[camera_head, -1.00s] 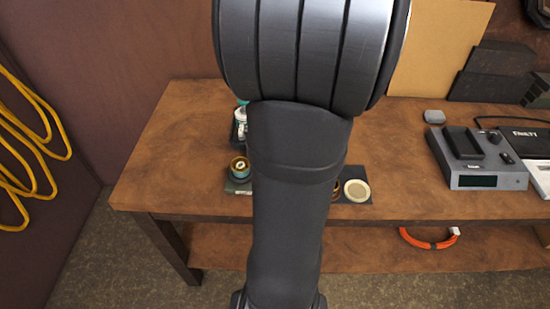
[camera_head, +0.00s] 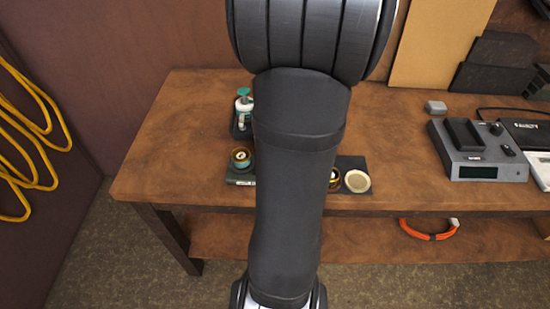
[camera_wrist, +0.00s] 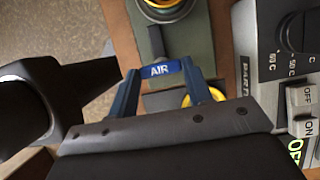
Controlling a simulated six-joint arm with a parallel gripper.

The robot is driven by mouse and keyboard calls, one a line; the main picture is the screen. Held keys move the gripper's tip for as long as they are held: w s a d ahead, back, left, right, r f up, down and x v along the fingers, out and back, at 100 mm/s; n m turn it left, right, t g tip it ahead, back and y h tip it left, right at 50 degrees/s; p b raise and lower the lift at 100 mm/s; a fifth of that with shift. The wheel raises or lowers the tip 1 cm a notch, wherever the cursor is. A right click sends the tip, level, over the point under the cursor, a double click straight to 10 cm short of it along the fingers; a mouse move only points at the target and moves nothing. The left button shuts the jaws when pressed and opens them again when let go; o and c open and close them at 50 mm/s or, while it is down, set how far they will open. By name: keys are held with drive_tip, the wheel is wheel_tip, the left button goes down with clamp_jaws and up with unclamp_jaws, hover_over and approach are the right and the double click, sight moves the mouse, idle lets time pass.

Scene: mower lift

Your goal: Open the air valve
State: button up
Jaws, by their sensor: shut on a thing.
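In the wrist view, the two blue-grey fingers of my gripper (camera_wrist: 161,85) close in on a blue handle marked AIR (camera_wrist: 159,70). The handle sits between the fingertips, and my gripper is shut on it. A dark rod (camera_wrist: 156,42) runs from the handle towards the top of the view. The valve body and how far the handle is turned cannot be made out. In the head view my arm hides the gripper and the handle.
The wrist view shows a grey unit (camera_wrist: 285,85) with a dial and OFF/ON switches close on the right. In the head view, a brown bench (camera_head: 190,110) carries a teal-topped bottle (camera_head: 243,100), a brass-rimmed cup (camera_head: 240,157), a pale disc (camera_head: 357,180) and a grey device (camera_head: 475,155).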

drive_tip(key=shift+n, duration=0.3)
drive_tip(key=n, duration=0.1)
drive_tip(key=n+g, duration=0.1)
drive_tip(key=n, duration=0.1)
drive_tip(key=shift+w+g, duration=0.2)
drive_tip(key=shift+g, duration=0.1)
drive_tip(key=n, duration=0.2)
drive_tip(key=n+g+h, duration=0.1)
drive_tip(key=n, duration=0.2)
drive_tip(key=shift+w+a+g, duration=0.15)
drive_tip(key=shift+w+g, duration=0.05)
drive_tip(key=shift+g, duration=0.1)
drive_tip(key=n+h, duration=0.1)
drive_tip(key=n, duration=0.1)
drive_tip(key=n+g, duration=0.1)
drive_tip(key=n, duration=0.2)
drive_tip(key=shift+w+a+h, duration=0.1)
drive_tip(key=shift+a+h, duration=0.1)
drive_tip(key=shift+h, duration=0.2)
drive_tip(key=shift+a+n+h, duration=0.15)
drive_tip(key=shift+n+h, duration=0.65)
drive_tip(key=shift+n, duration=1.3)
drive_tip(key=o, duration=1)
